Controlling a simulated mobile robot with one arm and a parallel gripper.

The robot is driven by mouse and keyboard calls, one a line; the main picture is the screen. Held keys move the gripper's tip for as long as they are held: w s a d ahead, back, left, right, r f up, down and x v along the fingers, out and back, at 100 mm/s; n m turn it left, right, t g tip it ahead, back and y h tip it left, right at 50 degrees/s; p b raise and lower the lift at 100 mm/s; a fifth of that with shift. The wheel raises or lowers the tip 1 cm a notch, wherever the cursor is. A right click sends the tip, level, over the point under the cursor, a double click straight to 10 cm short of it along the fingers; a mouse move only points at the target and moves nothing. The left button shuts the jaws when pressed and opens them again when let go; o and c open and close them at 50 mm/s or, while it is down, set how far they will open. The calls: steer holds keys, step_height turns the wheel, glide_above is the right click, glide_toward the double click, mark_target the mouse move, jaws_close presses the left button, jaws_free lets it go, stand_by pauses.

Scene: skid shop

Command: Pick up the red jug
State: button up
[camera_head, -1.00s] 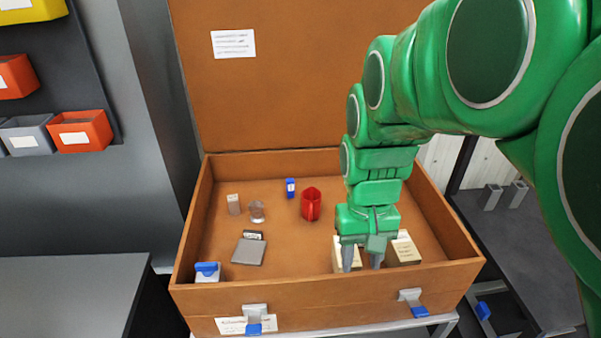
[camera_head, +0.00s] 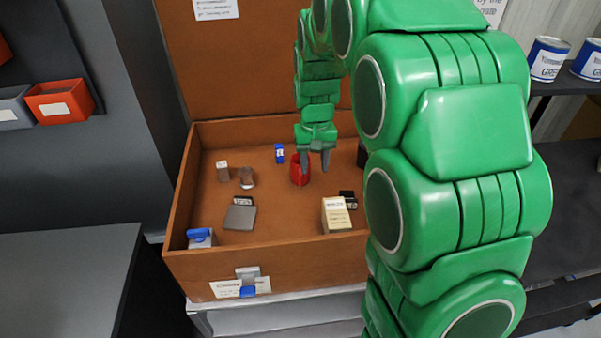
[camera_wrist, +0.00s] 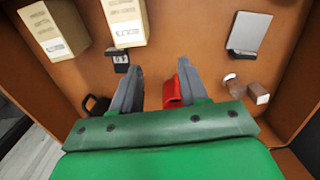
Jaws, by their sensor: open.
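The red jug (camera_head: 299,173) stands on the floor of the open brown case (camera_head: 285,252), toward the back. My gripper (camera_head: 315,168) points down at the jug, its open fingers close by, and partly covers it. In the wrist view the jug (camera_wrist: 173,92) shows in the gap between the fingers of my gripper (camera_wrist: 160,70), right against or behind the right-hand finger. The left-hand finger is clear of it. I cannot tell whether a finger touches the jug or how deep the fingers reach. Most of the jug is hidden in the wrist view.
A small blue item (camera_head: 279,153) stands behind-left of the jug. The case walls surround everything.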

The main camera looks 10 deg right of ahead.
glide_above(300, 175)
step_height(300, 175, down, 9)
steer(key=shift+a+f, duration=0.1)
steer(key=shift+a, duration=0.05)
steer(key=shift+d+f, duration=0.2)
steer(key=shift+f, duration=3.7)
jaws_close()
